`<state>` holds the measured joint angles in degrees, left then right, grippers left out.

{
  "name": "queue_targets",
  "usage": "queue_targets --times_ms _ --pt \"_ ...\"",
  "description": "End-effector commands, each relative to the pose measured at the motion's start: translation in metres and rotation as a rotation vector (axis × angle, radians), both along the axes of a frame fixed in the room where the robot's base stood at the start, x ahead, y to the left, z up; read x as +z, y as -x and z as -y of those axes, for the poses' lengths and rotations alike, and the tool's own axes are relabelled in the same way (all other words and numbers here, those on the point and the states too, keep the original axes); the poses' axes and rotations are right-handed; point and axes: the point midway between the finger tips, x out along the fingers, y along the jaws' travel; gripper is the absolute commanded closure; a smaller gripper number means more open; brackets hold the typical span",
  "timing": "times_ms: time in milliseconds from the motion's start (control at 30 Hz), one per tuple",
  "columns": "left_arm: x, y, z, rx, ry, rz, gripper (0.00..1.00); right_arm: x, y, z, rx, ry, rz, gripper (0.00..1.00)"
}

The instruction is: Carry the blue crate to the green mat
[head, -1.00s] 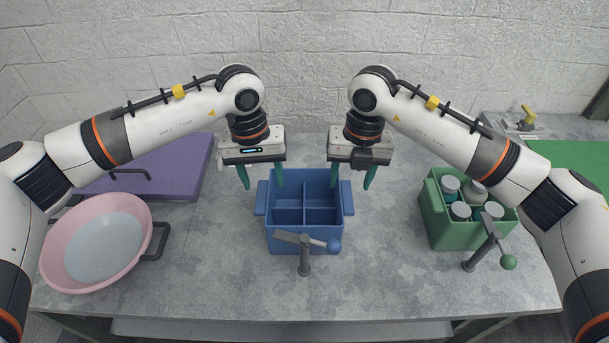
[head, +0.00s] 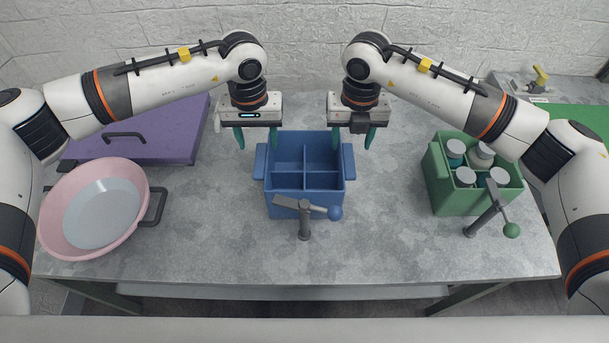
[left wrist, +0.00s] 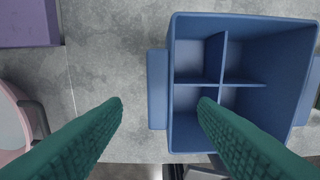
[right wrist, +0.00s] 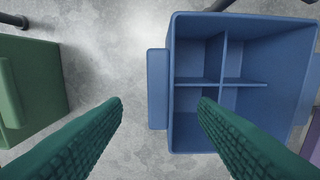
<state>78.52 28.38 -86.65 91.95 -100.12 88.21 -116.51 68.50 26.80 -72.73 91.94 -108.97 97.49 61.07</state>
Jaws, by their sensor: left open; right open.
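The blue crate (head: 307,207) stands upright on the grey table, open-topped, with empty compartments and a grip on each side. My left gripper (head: 257,145) is open above the crate's left grip; in the left wrist view that grip (left wrist: 157,90) appears between the fingers, with one finger over the crate's inside. My right gripper (head: 351,145) is open above the right grip, which appears between its fingers in the right wrist view (right wrist: 157,90). Neither gripper holds anything. The green mat (head: 585,118) lies at the far right, partly hidden by my right arm.
A grey post with a blue-balled lever (head: 304,225) stands just in front of the crate. A green crate (head: 458,202) of bottles and a green-balled lever (head: 483,218) stand right. A pink basin (head: 132,190) and purple handled slab (head: 180,135) are left.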

Motion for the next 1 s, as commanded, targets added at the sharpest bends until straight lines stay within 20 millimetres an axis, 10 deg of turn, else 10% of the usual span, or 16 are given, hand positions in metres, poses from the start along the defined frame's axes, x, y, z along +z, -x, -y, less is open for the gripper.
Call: queue_targets --times_ms 400,867,1000 --pt "-0.069 0.000 0.000 0.000 -0.001 -0.002 0.46 -0.068 0.001 -0.001 0.001 0.000 -0.001 0.46" --pt "-0.079 0.000 0.000 -0.001 0.000 0.001 0.46 -0.078 0.000 0.000 0.002 -0.001 0.000 0.46" --pt "-0.078 0.000 0.000 -0.001 0.000 0.001 0.69 -0.078 0.000 0.000 0.001 -0.001 0.000 0.69"
